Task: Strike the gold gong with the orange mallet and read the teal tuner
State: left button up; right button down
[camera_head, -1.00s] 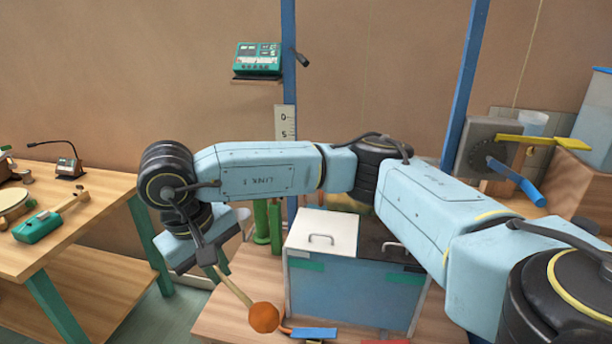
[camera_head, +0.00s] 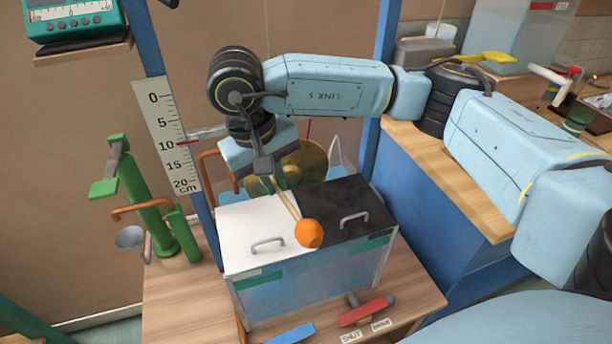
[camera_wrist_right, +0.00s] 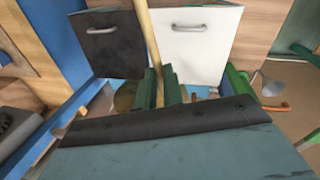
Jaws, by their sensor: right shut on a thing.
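My right gripper (camera_head: 272,178) is shut on the handle of the orange mallet (camera_head: 309,233). The mallet slants down toward the camera, its round orange head appearing over the box top between the white and black lids. In the right wrist view, the green fingers (camera_wrist_right: 160,88) close around the wooden handle (camera_wrist_right: 149,40). The gold gong (camera_head: 308,163) hangs behind the box, partly hidden by my right gripper and wrist. I see no clear contact between mallet and gong. The teal tuner (camera_head: 72,14) sits on a wall shelf at the upper left, cut off by the frame; its reading is illegible. My left gripper is out of view.
The box (camera_head: 310,285) has a white lid (camera_head: 250,222) and a black lid (camera_head: 340,200), each with a handle. A blue post and centimetre scale (camera_head: 168,135) stand left of the gong. A green pump-like stand (camera_head: 150,205) is farther left. A red-handled lever (camera_head: 366,311) lies in front.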

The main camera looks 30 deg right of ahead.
aim_at(288, 202)
jog(key=s+a+m+g+y+p, duration=0.1)
jog(key=a+m+g+p, duration=0.3)
jog(key=m, duration=0.8)
jog(key=s+a+m+p, duration=0.15)
jog(key=m+p, duration=0.35)
jog(key=m, duration=0.8)
jog(key=d+m+t+y+p, duration=0.1)
jog(key=m+t+y+p, duration=0.1)
jog(key=m, duration=0.6)
jog(key=s+d+m+t+y+p, duration=0.1)
jog(key=d+m+t+y+p, duration=0.1)
jog(key=m, duration=0.7)
jog(key=s+d+m+t+y+p, duration=0.1)
jog(key=m+y+p, duration=0.3)
jog(key=m, duration=0.5)
jog(key=shift+s+d+t+p, duration=0.1)
jog(key=shift+d+t+p, duration=0.3)
jog(key=shift+d+p, duration=0.15)
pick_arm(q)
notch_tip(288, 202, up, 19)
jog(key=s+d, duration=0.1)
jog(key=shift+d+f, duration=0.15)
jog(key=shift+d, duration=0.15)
pick_arm(e)
jog(key=shift+d+f+m+t, duration=0.2)
jog(key=shift+m+t, duration=0.1)
jog(key=shift+m, duration=0.3)
jog(key=shift+r, duration=0.1)
